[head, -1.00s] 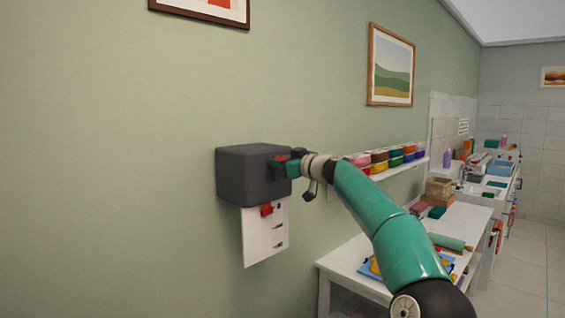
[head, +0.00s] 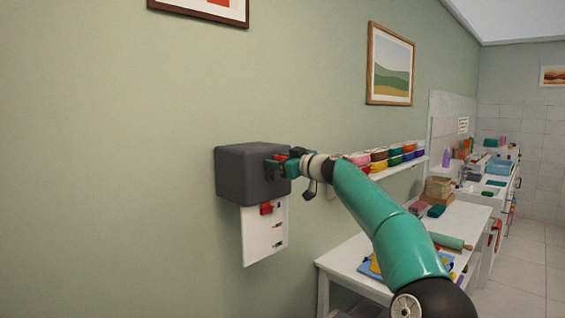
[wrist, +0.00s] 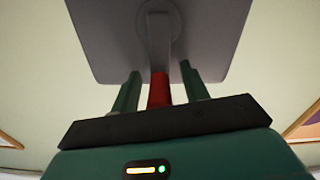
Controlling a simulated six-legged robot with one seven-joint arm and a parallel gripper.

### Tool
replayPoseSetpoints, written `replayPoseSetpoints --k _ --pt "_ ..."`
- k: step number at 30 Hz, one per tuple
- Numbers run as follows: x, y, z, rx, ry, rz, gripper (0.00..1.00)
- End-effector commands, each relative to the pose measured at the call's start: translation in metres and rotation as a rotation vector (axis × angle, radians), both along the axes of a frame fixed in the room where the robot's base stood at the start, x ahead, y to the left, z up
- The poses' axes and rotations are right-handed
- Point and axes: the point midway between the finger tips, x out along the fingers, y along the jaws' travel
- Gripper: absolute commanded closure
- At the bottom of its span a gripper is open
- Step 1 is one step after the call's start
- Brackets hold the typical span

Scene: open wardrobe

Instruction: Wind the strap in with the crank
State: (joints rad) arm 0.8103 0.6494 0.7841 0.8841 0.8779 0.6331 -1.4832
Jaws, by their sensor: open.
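A dark grey box (head: 245,175) is fixed to the green wall. A white strip with small marks, which looks like the strap (head: 264,238), hangs below it, with a red piece (head: 266,208) near its top. The crank's red handle (wrist: 159,90) and its grey arm (wrist: 157,42) show in the wrist view, in front of the box face. My gripper (wrist: 160,68) is open, with one green finger on each side of the red handle and gaps showing. In the head view my gripper (head: 276,163) is at the box's right side, partly covering the crank.
A white shelf (head: 400,164) with colored tubs runs along the wall to the right. Below it is a white table (head: 345,260) with a green roller (head: 450,241) and other items. Framed pictures hang above. The wall left of the box is bare.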

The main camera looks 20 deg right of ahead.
Motion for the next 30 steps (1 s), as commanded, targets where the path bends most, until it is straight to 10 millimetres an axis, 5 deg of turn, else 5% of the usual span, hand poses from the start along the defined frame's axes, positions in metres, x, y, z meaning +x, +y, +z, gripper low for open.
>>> replayPoseSetpoints --k 8,30 --pt "-0.019 -0.009 0.001 0.000 0.000 -0.003 0.55" --pt "-0.117 -0.049 0.000 -0.001 0.001 -0.003 0.55"
